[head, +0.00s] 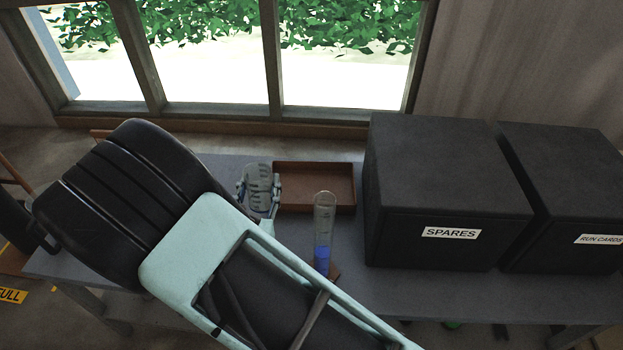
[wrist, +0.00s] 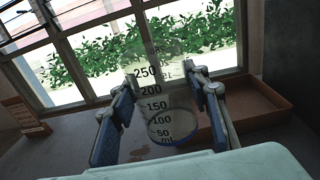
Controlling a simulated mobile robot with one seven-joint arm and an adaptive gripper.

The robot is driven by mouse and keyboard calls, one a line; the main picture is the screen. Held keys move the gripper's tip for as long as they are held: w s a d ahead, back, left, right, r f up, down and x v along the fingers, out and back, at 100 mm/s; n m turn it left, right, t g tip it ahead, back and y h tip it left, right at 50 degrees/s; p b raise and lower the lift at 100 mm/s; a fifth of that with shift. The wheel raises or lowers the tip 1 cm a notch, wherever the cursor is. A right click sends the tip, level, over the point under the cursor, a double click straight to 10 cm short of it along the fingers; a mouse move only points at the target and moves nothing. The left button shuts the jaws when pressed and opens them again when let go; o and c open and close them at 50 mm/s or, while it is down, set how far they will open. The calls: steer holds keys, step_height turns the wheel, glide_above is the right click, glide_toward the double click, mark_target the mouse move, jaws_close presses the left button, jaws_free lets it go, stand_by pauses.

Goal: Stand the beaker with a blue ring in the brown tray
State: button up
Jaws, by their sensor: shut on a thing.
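My gripper (wrist: 163,78) is shut on a clear beaker (wrist: 160,100) with dark volume marks, seen between the blue-padded fingers in the wrist view. A dark bluish ring (wrist: 172,139) shows near its lower end. I cannot tell whether the beaker touches the table.
A tall measuring cylinder (head: 323,225) with blue liquid stands in front of the tray, close to my arm. Two black boxes, one marked SPARES (head: 440,200) and one RUN CARDS (head: 575,190), block the right side. Windows (head: 210,55) are behind the grey table (head: 350,285).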

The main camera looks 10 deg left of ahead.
steer(key=shift+w+d+f+b, duration=0.45)
steer(key=shift+w+f+b, duration=0.6)
steer(key=shift+w+f, duration=1.2)
steer(key=shift+w+d+f+b, duration=0.4)
steer(key=shift+w+f+b, duration=0.65)
steer(key=shift+w+f, duration=1.2)
steer(key=shift+w+d+f+b, duration=0.45)
steer(key=shift+w+f+b, duration=0.6)
steer(key=shift+w+f, duration=1.2)
steer(key=shift+w+r, duration=0.25)
steer(key=shift+f, duration=0.15)
steer(key=o, duration=1.3)
steer(key=shift+s+r, duration=0.25)
steer(key=s, duration=0.2)
steer(key=s+p, duration=0.1)
steer(key=s, duration=0.1)
steer(key=s+d+p, duration=0.1)
steer(key=s, duration=0.2)
